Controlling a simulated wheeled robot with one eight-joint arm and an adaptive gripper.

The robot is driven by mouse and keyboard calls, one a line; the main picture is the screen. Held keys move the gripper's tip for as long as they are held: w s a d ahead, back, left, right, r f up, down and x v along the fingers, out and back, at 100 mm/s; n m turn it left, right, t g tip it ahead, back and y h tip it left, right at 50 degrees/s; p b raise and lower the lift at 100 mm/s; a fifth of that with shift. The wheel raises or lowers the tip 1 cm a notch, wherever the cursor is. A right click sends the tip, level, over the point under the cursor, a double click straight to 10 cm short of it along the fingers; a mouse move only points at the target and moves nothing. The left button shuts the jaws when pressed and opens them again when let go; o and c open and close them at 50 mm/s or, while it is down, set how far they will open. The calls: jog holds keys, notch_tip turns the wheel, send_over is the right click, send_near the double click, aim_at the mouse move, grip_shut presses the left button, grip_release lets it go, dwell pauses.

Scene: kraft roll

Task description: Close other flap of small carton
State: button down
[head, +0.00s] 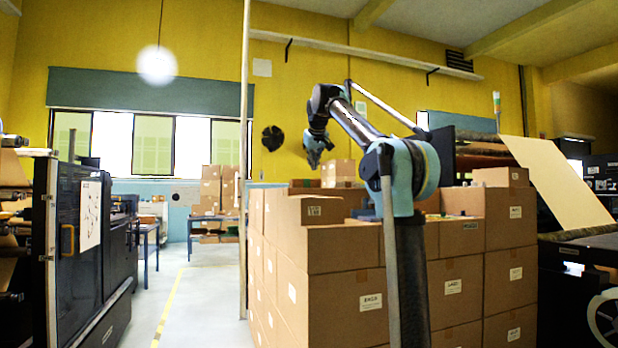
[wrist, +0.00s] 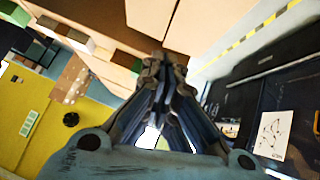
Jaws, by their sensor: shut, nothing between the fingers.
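My gripper (head: 314,160) is raised above the carton stack in the head view, its fingers pointing down. In the wrist view my gripper (wrist: 164,66) has its fingers together with nothing between them. Brown cardboard panels (wrist: 151,18) with a dark seam lie just beyond the fingertips in the wrist view. I cannot tell whether they are flaps of the small carton, or whether the fingertips touch them.
Large stacked cartons (head: 345,290) fill the area in front of me. Another carton (head: 338,172) stands farther back. A dark machine (head: 85,240) is at left, with clear floor (head: 205,310) between. A sloping brown sheet (head: 560,180) is at right.

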jog(key=shift+m+y, duration=0.3)
jog(key=shift+y, duration=0.1)
jog(key=x, duration=0.7)
jog(key=shift+f, duration=0.35)
notch_tip(320, 180, down, 3)
jog(key=shift+d+r, duration=0.1)
jog(key=shift+d+f, duration=0.1)
jog(key=shift+f, duration=0.5)
jog(key=shift+w+d+f, duration=0.1)
jog(key=shift+d+f, duration=0.05)
jog(key=shift+f, duration=0.45)
jog(key=shift+d+f, duration=0.15)
jog(key=shift+f, duration=0.25)
